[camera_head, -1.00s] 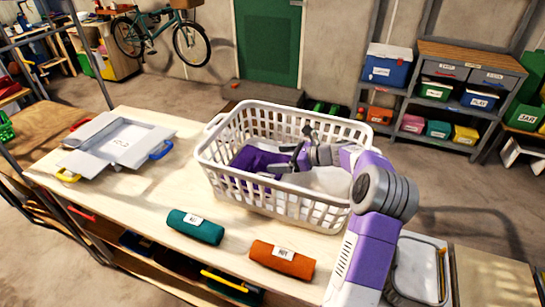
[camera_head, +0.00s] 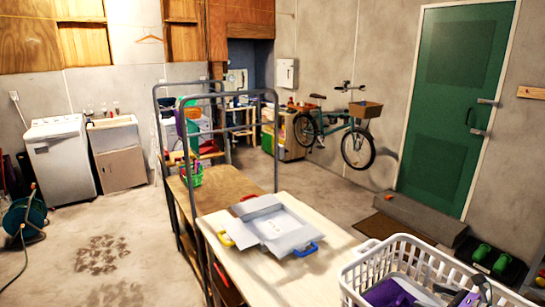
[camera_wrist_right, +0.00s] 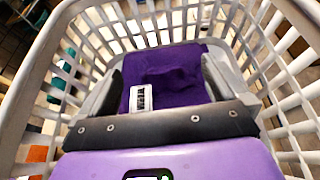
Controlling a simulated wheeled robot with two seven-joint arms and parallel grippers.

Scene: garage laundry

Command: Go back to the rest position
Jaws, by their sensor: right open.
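My right gripper (camera_head: 470,297) shows at the bottom right corner of the head view, inside the white laundry basket (camera_head: 385,256). In the right wrist view its jaws (camera_wrist_right: 166,82) are open, with a folded purple cloth (camera_wrist_right: 172,67) bearing a white label lying between and beyond them. I cannot tell whether the fingers touch the cloth. The purple cloth also shows in the basket in the head view (camera_head: 388,294). My left gripper is not in view.
The basket walls (camera_wrist_right: 40,80) surround the right gripper. A metal frame (camera_head: 277,140) rises at the table's end. The floor on the left is mostly clear, with a hose reel (camera_head: 22,218) at the edge.

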